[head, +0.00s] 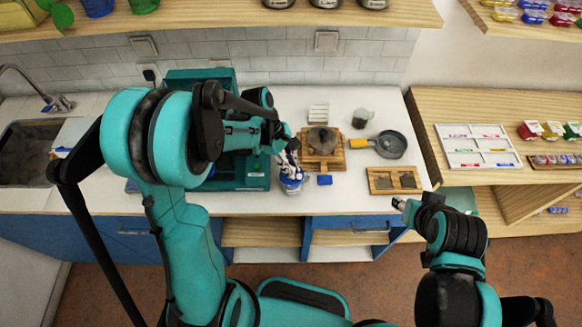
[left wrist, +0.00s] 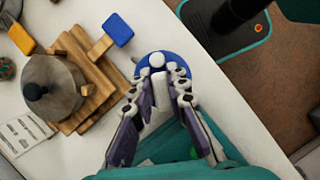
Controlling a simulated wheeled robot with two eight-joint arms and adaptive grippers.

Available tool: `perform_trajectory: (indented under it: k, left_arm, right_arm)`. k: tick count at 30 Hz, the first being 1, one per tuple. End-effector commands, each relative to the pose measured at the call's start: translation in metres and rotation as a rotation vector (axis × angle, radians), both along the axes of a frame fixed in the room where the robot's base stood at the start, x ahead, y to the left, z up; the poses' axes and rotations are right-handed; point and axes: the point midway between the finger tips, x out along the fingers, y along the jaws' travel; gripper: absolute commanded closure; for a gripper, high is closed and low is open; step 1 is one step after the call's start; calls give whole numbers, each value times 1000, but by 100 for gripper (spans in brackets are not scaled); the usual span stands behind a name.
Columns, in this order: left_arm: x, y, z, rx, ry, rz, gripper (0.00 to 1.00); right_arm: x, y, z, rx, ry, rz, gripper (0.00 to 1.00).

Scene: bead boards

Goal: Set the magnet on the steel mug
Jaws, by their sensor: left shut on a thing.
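My left gripper (head: 289,160) is lowered over the counter, left of the wooden boards. In the left wrist view its fingers (left wrist: 165,85) are closed around the white upright part of a round blue-and-white thing (left wrist: 205,72). This thing also shows below the gripper in the head view (head: 292,183). I cannot tell whether it touches the counter. A small greyish cup (head: 361,118) stands at the back of the counter and may be the steel mug. I cannot pick out the magnet for sure. My right gripper (head: 402,204) is near the counter's front right edge, its jaws unclear.
A grey lidded pot (head: 322,139) stands on stacked wooden boards (head: 335,163) with a blue-ended handle (head: 325,180). A yellow-handled pan (head: 391,144) and a wooden tray (head: 374,190) lie to the right. A teal case (head: 255,182) is behind my left arm.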

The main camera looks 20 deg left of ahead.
Motion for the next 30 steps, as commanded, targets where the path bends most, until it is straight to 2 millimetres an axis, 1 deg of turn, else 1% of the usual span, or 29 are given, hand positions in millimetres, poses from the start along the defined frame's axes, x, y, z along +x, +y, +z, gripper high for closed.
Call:
perform_trajectory:
  k: [16,30]
  left_arm:
    - [0,0,-4,0,0,0,100]
    - [0,0,-4,0,0,0,100]
  right_arm:
    - [0,0,-6,0,0,0,60]
    - [0,0,-6,0,0,0,60]
